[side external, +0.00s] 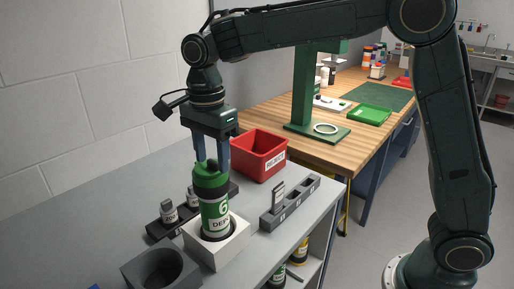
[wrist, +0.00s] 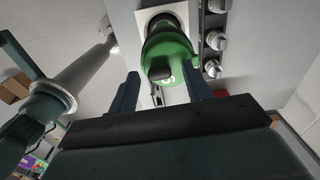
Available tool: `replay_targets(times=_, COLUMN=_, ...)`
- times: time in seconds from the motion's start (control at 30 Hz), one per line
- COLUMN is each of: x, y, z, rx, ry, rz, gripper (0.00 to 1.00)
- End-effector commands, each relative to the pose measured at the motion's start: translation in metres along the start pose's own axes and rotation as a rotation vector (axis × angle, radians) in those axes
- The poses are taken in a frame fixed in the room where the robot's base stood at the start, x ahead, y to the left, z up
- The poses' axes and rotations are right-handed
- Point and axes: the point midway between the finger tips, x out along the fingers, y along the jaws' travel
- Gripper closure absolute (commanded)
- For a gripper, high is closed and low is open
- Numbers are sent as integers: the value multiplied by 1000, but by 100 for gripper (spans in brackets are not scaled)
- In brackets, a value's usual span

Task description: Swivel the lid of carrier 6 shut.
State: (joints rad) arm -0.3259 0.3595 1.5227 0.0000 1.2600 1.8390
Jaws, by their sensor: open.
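Carrier 6 (side external: 215,218), a green and white cylinder marked 6, stands upright in a white square holder (side external: 237,246) on the grey bench. Its green lid (side external: 209,178) is on top; I cannot tell how far it is turned. In the wrist view the green lid (wrist: 168,52) shows a dark knob-like part near the fingers. My gripper (side external: 212,172) is open above the carrier and points down, with one finger on each side of the lid. In the wrist view my fingers (wrist: 163,95) stand apart, with the lid's near part between them. Contact cannot be told.
A red bin (side external: 259,157) stands behind the carrier. A grey slotted rack (side external: 290,203) is to the right, and a dark rack with small grey-capped containers (side external: 168,211) is to the left. A dark grey round-holed block (side external: 160,273) is in front. A wooden bench (side external: 385,78) lies beyond.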

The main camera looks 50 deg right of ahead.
Motion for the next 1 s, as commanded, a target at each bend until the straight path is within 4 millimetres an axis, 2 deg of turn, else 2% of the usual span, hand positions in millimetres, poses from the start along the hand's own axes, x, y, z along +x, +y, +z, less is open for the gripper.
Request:
replay_targets(times=0.27, x=-24, y=0, z=0, rx=0, ry=-1, rz=-4, gripper=51)
replay_targets(times=0.7, x=-88, y=0, z=0, rx=0, ry=-1, rz=-4, gripper=51)
replay_targets(times=1.0, x=-121, y=-1, z=0, rx=0, ry=-1, rz=-3, gripper=51)
